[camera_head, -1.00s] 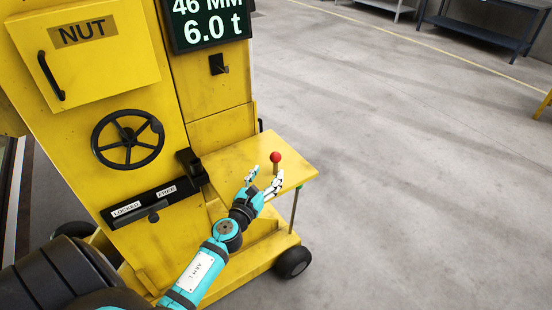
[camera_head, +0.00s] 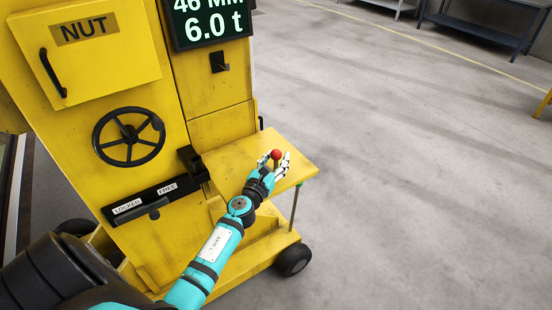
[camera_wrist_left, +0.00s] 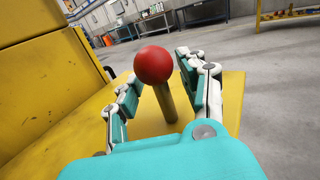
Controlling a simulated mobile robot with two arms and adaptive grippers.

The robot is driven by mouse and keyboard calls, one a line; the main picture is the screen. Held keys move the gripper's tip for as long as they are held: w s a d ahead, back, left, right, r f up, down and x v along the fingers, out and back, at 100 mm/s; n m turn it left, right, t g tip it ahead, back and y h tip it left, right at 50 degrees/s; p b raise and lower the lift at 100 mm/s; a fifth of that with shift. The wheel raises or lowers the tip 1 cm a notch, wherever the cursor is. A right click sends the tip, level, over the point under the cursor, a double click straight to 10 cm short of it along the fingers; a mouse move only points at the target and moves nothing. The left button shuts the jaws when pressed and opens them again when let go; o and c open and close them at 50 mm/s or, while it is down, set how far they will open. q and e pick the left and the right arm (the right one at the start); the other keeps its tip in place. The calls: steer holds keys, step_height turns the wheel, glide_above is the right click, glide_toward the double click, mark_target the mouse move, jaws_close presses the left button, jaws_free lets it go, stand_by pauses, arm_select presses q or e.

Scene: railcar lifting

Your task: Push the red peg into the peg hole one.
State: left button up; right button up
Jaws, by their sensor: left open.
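The red peg, a red ball on a brass-coloured shaft (camera_head: 276,154), stands on the yellow side shelf (camera_head: 304,163) of the machine. In the left wrist view the peg's red ball (camera_wrist_left: 154,65) and shaft stand between the fingers. My left gripper (camera_head: 271,162) is open around the peg, with clear gaps on both sides of it. The left wrist view also shows the open gripper (camera_wrist_left: 158,88). I cannot make out a hole labelled one. My right gripper is not in view.
The yellow machine (camera_head: 215,135) carries a black handwheel (camera_head: 128,138), a NUT door (camera_head: 85,50), a display reading 6.0 t (camera_head: 209,20) and a LOCKED/FREE slot panel (camera_head: 155,199). Grey floor (camera_head: 420,190) lies open to the right. Benches (camera_head: 480,28) stand far back.

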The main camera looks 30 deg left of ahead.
arm_select(q)
steer(key=c, duration=0.7)
jaws_close()
